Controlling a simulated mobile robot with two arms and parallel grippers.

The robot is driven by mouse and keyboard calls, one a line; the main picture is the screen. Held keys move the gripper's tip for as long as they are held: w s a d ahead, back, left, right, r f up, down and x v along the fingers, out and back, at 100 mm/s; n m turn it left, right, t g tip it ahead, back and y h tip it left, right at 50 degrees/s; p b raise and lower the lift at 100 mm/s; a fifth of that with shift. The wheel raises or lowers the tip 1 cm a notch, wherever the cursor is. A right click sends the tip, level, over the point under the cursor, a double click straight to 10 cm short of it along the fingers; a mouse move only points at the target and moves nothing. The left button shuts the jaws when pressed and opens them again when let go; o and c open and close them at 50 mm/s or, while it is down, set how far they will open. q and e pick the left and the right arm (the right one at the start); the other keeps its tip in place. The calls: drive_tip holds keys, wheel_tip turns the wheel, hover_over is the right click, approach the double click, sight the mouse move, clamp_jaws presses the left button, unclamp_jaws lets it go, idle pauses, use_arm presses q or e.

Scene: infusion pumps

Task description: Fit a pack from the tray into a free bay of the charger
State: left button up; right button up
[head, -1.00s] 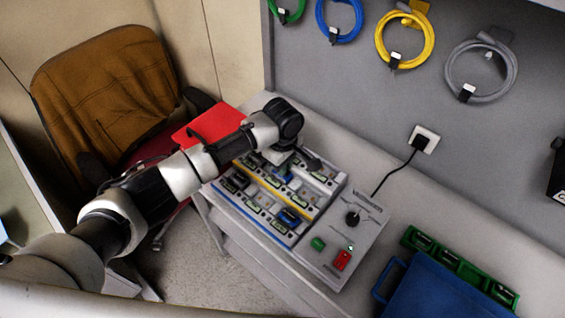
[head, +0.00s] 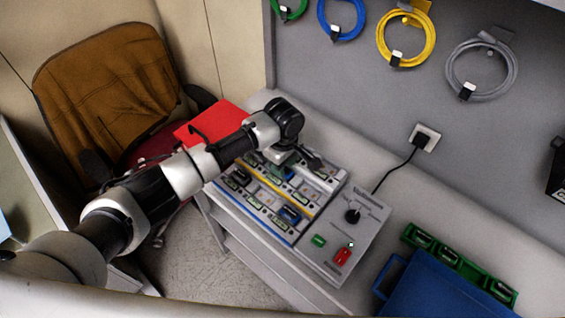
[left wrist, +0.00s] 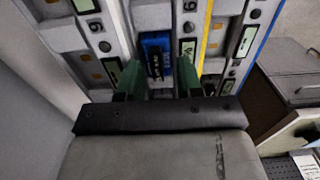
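The charger (head: 322,232) is a grey bench unit with rows of bays, yellow and blue stripes and a control panel. The green tray (head: 463,264) with dark packs (head: 503,290) is at the right. My right gripper is not in view.
A blue case (head: 430,290) stands against the tray's front. A red folder (head: 215,122) lies left of the charger. A black cable (head: 392,172) runs to a wall socket (head: 424,139). Coiled cables hang on the wall. An orange-brown chair (head: 105,90) stands at the left.

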use_arm(q)
drive_tip(key=shift+w+r, duration=0.1)
drive_tip(key=shift+r, duration=0.05)
wheel_tip(320, 180, up, 10)
drive_tip(key=b, duration=0.2)
drive_tip(key=shift+r, duration=0.25)
